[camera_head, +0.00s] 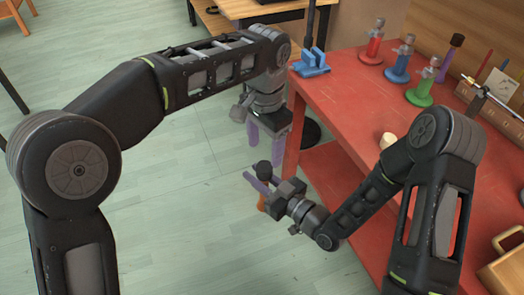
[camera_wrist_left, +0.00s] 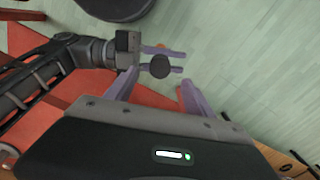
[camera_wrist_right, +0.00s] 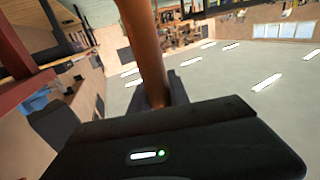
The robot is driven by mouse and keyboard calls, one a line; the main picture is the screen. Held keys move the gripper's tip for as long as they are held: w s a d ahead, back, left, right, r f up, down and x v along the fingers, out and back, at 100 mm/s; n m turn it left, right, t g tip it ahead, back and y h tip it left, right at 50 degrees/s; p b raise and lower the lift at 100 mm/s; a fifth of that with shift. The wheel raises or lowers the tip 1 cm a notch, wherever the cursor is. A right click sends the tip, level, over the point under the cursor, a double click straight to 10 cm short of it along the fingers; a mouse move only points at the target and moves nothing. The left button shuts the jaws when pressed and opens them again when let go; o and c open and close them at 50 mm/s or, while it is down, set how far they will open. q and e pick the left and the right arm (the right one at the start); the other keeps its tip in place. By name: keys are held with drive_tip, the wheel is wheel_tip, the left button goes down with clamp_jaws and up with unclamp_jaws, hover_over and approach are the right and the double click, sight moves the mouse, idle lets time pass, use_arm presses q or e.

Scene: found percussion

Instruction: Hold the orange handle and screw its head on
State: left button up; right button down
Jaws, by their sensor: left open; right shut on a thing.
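The orange handle (camera_head: 262,203) is held upright in my right gripper (camera_head: 265,176), off the table's front side. It also shows as an orange-brown shaft in the right wrist view (camera_wrist_right: 146,45). A dark round head (camera_head: 263,169) sits at the top of the handle; it also shows in the left wrist view (camera_wrist_left: 160,66). I cannot tell how tightly it sits. My left gripper (camera_head: 265,146) is open and points down just above the head, with its purple fingers apart. In the left wrist view the head appears beyond and between its fingertips.
A wooden box (camera_head: 505,274) is at lower right. Open floor lies left.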

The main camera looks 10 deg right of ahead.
use_arm(q)
drive_tip(key=s+a+f+n+g+h, duration=0.1)
drive_tip(key=s+a+f+n, duration=0.15)
drive_tip(key=f, duration=0.65)
drive_tip(key=s+a+f+n+h, duration=0.15)
drive_tip(key=a+f, duration=0.25)
drive_tip(key=f, duration=0.5)
drive_tip(key=s+a+f+n+g, duration=0.1)
drive_tip(key=s+a+f+n, duration=0.15)
drive_tip(key=f, duration=0.65)
drive_tip(key=s+a+f+n+t+h, duration=0.1)
drive_tip(key=s+a+f+n, duration=0.1)
drive_tip(key=s+f, duration=0.3)
drive_tip(key=s+a+f+n+t, duration=0.1)
drive_tip(key=s+a+f+n, duration=0.1)
drive_tip(key=s+f+n, duration=0.2)
drive_tip(key=s+f, duration=0.2)
drive_tip(key=s, duration=0.2)
drive_tip(key=shift+s+a+t+h, duration=0.3)
drive_tip(key=shift+a+t+h, duration=0.05)
drive_tip(key=shift+t, duration=0.05)
drive_tip(key=shift+n, duration=0.25)
